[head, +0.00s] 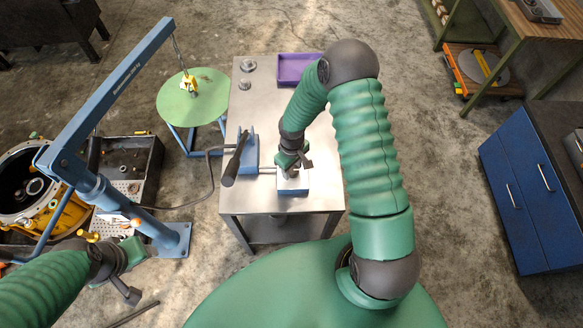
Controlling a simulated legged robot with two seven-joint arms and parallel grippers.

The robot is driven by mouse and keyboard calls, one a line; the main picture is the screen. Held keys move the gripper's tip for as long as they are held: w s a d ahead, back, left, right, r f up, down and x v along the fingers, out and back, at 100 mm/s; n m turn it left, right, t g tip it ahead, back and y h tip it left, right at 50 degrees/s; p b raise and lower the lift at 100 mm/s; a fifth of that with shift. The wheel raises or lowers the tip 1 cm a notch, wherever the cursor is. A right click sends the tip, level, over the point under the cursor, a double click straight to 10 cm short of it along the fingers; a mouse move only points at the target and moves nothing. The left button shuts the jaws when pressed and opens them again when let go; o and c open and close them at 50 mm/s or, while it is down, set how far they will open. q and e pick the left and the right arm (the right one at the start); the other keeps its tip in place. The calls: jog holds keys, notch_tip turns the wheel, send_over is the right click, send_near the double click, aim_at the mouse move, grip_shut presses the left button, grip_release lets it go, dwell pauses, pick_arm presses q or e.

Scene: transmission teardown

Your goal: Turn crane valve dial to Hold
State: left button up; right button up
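The crane valve is a small box with a pale top and blue front (293,191) on the steel table, near its front edge. My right gripper (293,172) is directly over the valve box, pointing down at its top. The dial and its markings are hidden under the gripper or too small to read. I cannot tell whether the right fingers are closed on the dial. My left gripper (130,294) hangs at the lower left, away from the valve, near the crane's foot. Its fingers are too small to judge. The blue crane (108,105) stands at the left.
A blue pump unit with a dark lever (237,160) sits left of the valve. A purple tray (296,68) lies at the back of the steel table (262,110). The yellow hook (188,83) hangs over a round green table (212,98). A blue cabinet (522,200) stands right.

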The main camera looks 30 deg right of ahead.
jog(key=shift+s+d, duration=0.1)
jog(key=shift+d, duration=0.15)
grip_shut()
pick_arm(q)
jog(key=shift+d, duration=0.3)
pick_arm(e)
jog(key=shift+a, duration=0.1)
